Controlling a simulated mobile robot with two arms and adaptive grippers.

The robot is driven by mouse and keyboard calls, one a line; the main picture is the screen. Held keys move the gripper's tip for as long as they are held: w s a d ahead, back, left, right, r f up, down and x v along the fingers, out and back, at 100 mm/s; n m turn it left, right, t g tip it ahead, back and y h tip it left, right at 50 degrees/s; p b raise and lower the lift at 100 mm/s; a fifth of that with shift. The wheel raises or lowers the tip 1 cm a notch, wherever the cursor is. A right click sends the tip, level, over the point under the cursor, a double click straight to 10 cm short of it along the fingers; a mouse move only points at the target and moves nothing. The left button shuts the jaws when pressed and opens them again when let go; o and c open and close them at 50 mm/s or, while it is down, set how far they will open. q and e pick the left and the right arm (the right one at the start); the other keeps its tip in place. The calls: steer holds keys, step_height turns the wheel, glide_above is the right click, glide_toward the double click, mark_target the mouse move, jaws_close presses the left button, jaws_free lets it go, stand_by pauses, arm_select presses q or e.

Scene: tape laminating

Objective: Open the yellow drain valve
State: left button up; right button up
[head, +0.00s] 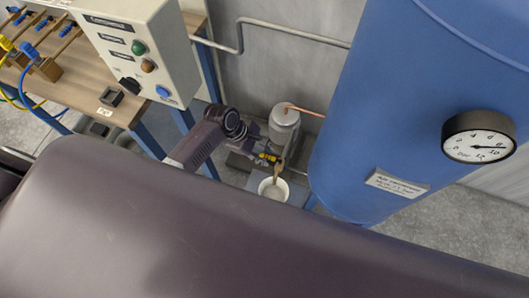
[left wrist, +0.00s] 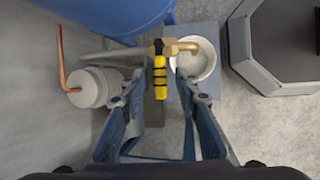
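The yellow drain valve handle (left wrist: 160,78) has black bands and sits on a brass valve body with a spout (left wrist: 181,47). In the left wrist view, my left gripper (left wrist: 160,90) is open, with one finger on each side of the handle and gaps to both. The handle lies between or just beyond the fingertips; the depth is hard to tell. In the head view, the handle (head: 267,157) shows small beside the end of my left arm, and the fingers there are partly hidden. My right gripper is not in view.
A white cup (head: 273,189) stands under the spout. A grey canister (head: 284,125) with a copper pipe is beside the valve. A large blue tank (head: 400,110) with a gauge (head: 479,137) stands at the right. A control box (head: 138,50) and workbench (head: 75,70) are at the left.

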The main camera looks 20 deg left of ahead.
arm_select(q)
jaws_close()
stand_by(0.5)
